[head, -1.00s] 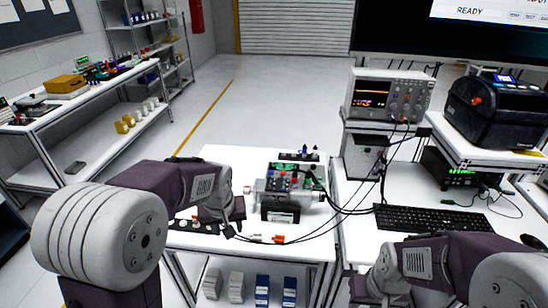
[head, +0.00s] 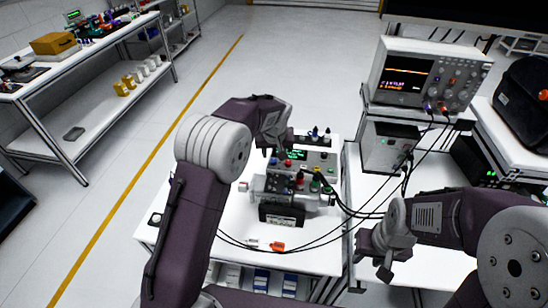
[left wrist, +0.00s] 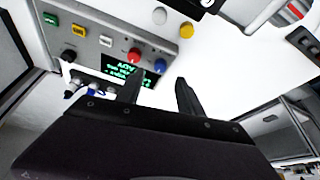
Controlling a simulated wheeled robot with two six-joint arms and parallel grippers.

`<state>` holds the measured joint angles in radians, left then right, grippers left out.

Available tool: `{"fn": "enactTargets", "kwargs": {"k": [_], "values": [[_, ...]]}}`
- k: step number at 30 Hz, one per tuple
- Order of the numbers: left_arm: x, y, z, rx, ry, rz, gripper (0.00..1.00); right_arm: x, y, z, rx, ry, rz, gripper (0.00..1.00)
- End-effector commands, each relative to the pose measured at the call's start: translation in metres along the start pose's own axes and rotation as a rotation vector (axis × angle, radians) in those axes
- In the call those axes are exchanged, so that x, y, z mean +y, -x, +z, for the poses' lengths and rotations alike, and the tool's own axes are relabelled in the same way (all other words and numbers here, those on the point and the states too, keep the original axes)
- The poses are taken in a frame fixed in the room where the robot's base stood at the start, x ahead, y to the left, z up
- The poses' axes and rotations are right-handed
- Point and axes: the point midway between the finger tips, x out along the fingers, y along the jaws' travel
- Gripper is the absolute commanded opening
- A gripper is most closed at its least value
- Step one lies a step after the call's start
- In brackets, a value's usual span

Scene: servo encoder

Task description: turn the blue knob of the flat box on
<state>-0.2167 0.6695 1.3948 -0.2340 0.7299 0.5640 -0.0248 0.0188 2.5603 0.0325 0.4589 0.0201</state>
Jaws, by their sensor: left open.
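The flat box (left wrist: 98,45) is grey, with a green-lit display (left wrist: 122,70) and several coloured buttons on its face. Its blue knob (left wrist: 160,66) is near the red knob (left wrist: 134,55), beside the display. In the head view the flat box (head: 322,158) stands at the back of the white table, partly behind my left arm. My left gripper (left wrist: 158,80) is open and empty in the left wrist view. Its fingertips appear close below the blue knob; I cannot tell the gap. My left gripper (head: 276,146) hangs beside the box's left end. My right gripper (head: 378,258) is at the right, its jaws unclear.
A grey device with cables (head: 290,190) stands in front of the flat box. Black cables (head: 340,228) run right across the table (head: 215,240). An orange piece (head: 277,247) lies near the front. An oscilloscope (head: 428,75) stands on the right bench.

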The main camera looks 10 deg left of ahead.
Motion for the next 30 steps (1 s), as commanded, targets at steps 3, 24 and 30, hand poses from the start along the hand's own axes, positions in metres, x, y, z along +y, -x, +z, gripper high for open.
{"fn": "enactTargets", "kwargs": {"k": [3,24,30], "values": [[-0.001,-0.026,0.000,-0.003,0.000,-0.002,0.44,0.000,0.003,-0.001,0.000,0.000,0.000,0.36],[0.000,-0.060,0.000,0.001,0.000,0.001,0.00,0.000,0.005,-0.001,0.000,0.000,0.000,0.36],[0.000,-0.059,0.000,0.000,-0.005,0.003,0.00,0.000,0.006,-0.001,0.000,0.000,0.000,0.36]]}}
